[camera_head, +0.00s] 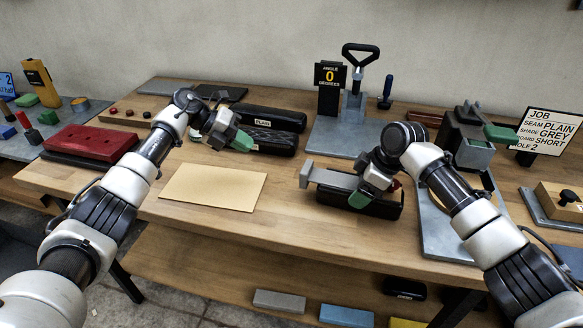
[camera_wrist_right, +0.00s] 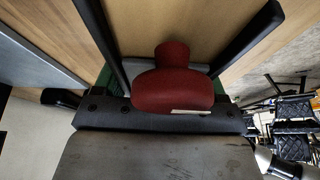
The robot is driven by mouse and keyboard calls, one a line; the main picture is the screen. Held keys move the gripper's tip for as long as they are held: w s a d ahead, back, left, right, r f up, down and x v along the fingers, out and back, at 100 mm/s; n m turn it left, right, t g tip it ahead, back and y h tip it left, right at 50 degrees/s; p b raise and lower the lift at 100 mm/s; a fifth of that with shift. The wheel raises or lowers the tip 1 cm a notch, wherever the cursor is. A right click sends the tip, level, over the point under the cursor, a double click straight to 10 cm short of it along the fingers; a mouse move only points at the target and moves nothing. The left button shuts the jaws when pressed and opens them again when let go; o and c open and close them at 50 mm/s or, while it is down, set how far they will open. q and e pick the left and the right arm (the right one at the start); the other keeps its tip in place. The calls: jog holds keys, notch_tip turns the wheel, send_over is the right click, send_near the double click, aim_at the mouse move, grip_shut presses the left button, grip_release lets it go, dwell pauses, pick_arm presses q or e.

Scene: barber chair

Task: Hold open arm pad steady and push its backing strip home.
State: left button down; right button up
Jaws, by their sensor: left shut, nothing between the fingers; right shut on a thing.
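A long black pad (camera_head: 385,209) lies at the front edge of the bench, under my right gripper (camera_head: 362,192). A grey bar (camera_head: 335,180) with an upright end block lies along it. My right gripper is shut, apparently on the grey bar; the fingers partly hide the contact. In the right wrist view a red knob (camera_wrist_right: 172,85) stands before a black bar and a worn grey plate (camera_wrist_right: 150,155). My left gripper (camera_head: 238,141) is shut and empty, beside two black pads, one labelled PLAIN (camera_head: 275,117). I cannot make out the backing strip.
A beige sheet (camera_head: 213,188) lies mid-bench, left of the right gripper. A red block (camera_head: 92,141) is at the left. A press with a looped handle (camera_head: 360,55) stands behind. A job sign (camera_head: 548,130) and a grey fixture (camera_head: 470,150) are at the right.

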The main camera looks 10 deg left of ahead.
aim_at(307, 168)
pick_arm(q)
notch_tip(307, 168, up, 4)
jog(key=s+d+f+m+g, duration=0.1)
jog(key=s+d+m+g, duration=0.1)
jog(key=g, duration=0.1)
jog(key=shift+y, duration=0.3)
jog(key=x, duration=0.9)
jog(key=shift+s+d+f, duration=0.1)
jog(key=shift+s+d, duration=0.1)
jog(key=shift+d, duration=0.25)
jog(key=shift+s+d, duration=0.1)
jog(key=shift+d, duration=1.6)
jog(key=d, duration=0.4)
jog(key=shift+s+d, duration=0.25)
jog(key=shift+d, duration=0.05)
jog(key=shift+g, duration=0.3)
pick_arm(e)
jog(key=shift+r, duration=0.1)
jog(key=shift+a, duration=0.1)
